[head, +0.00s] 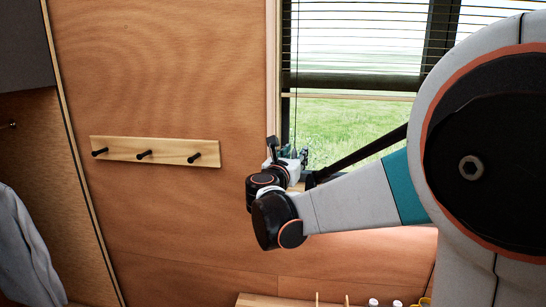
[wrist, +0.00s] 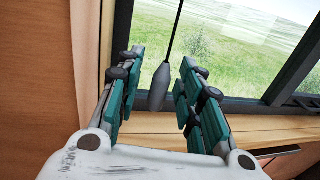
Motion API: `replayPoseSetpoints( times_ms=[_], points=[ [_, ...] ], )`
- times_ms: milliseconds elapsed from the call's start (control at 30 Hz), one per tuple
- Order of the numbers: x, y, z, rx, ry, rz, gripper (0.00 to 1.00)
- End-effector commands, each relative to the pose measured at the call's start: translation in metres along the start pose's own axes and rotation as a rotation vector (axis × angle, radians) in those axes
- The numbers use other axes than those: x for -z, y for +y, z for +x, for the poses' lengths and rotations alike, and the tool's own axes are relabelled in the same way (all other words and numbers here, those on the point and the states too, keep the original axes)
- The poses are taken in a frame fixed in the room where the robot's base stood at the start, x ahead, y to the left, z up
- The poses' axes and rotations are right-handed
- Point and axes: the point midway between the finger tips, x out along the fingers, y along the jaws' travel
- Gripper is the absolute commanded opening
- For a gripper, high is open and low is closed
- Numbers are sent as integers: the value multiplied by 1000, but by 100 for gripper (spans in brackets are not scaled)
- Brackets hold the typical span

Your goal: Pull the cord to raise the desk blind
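The blind (head: 360,80) hangs over the upper part of the window in the head view, with its slats spread and a dark bottom rail. Its thin dark cord (head: 296,50) hangs at the left side of the window. In the wrist view the cord (wrist: 175,30) ends in a grey tapered pull (wrist: 159,86). My gripper (wrist: 161,62) is open, with one teal-padded finger on each side of the pull and a gap on both sides. In the head view my gripper (head: 289,158) is small, in front of the window's lower left corner, and hides the pull.
The window frame (wrist: 118,30) and wooden sill (wrist: 255,128) are close to my fingers. A peg rail (head: 155,151) is on the wooden wall to the left. Clothing (head: 25,250) hangs at the far left. Small items stand along the bottom edge of the head view.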

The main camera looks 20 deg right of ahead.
Motion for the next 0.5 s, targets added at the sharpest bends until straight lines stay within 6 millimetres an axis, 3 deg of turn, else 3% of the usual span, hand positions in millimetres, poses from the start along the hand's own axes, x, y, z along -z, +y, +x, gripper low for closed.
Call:
replayPoseSetpoints(
  times_ms=[133,300,500],
  points=[
    [0,0,0,0,0,0,34],
    [0,0,0,0,0,0,0],
    [0,0,0,0,0,0,0]
  ],
)
